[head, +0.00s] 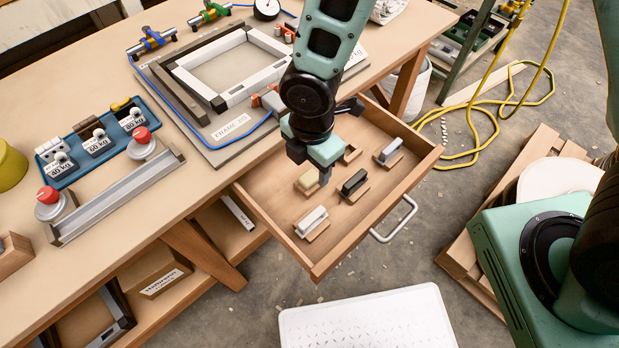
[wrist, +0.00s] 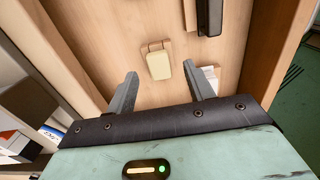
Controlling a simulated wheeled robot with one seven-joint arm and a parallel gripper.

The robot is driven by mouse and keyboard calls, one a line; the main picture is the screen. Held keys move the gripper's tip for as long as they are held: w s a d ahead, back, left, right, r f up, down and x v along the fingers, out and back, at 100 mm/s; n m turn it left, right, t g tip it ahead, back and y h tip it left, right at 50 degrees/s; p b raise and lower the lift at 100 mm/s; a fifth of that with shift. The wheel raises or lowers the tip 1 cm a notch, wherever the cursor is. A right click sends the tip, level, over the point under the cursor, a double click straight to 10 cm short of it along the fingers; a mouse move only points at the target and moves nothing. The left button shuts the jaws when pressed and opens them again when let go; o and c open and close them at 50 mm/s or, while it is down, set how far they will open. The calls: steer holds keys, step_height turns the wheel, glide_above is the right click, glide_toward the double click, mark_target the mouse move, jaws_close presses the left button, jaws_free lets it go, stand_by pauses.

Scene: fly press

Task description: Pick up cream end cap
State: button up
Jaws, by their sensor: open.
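The cream end cap (head: 308,180) sits on a small wooden piece in the open drawer (head: 336,250). My gripper (head: 323,174) points down over the drawer, close to the cap's right side in the head view. In the wrist view my gripper (wrist: 160,80) has its two grey fingers apart, with nothing held. Whether the fingertips are level with the cap cannot be told.
A dark end cap (head: 354,182), a white one (head: 311,219) and a grey one (head: 389,151) lie around it in the drawer. The drawer's walls surround them, with a metal handle (head: 396,222) in front. The workbench (head: 185,215) with a frame jig stands behind.

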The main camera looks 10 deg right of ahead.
mark_target(311, 175)
step_height(311, 175, down, 3)
steer(key=shift+w+f, duration=0.1)
steer(key=c, duration=1)
